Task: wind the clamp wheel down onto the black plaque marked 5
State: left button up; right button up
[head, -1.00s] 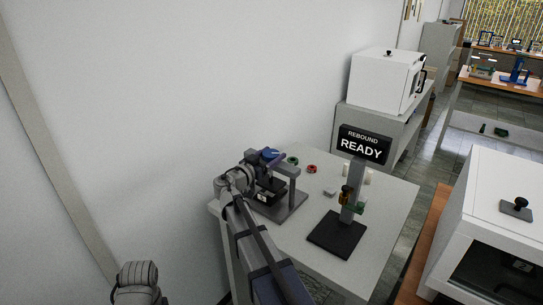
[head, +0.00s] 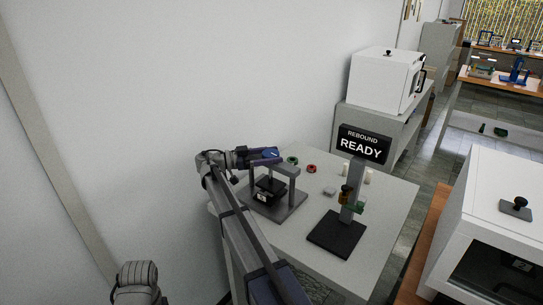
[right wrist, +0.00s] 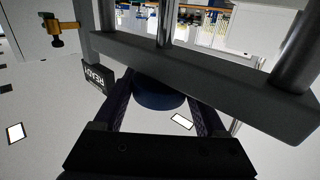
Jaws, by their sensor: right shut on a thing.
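The clamp press (head: 293,185) is a grey frame with two posts and a crossbar on the near left part of the white table. The crossbar also shows in the right wrist view (right wrist: 225,80). The black plaque (head: 274,194) lies under the crossbar with a white label facing me; its number is too small to read. I cannot tell whether the screw touches it. My right gripper (head: 268,156) is above the crossbar, its fingers shut on the dark blue clamp wheel (right wrist: 158,97), which sits between them in the right wrist view. My left gripper is out of view.
A rebound tester stands to the right, its sign (head: 362,144) reading REBOUND READY and its black base (head: 337,234) on the table (head: 385,215). Small coloured pieces lie behind. A wall is at the left. A white oven (head: 385,80) stands behind, another box (head: 500,210) at right.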

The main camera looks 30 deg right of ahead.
aim_at(272, 153)
jog(key=shift+m+g+y, duration=0.3)
jog(key=shift+m+g, duration=0.3)
jog(key=shift+g, duration=0.3)
jog(key=o, duration=1.3)
jog(key=shift+r, duration=0.15)
notch_tip(272, 153, up, 10)
jog(key=p, duration=1)
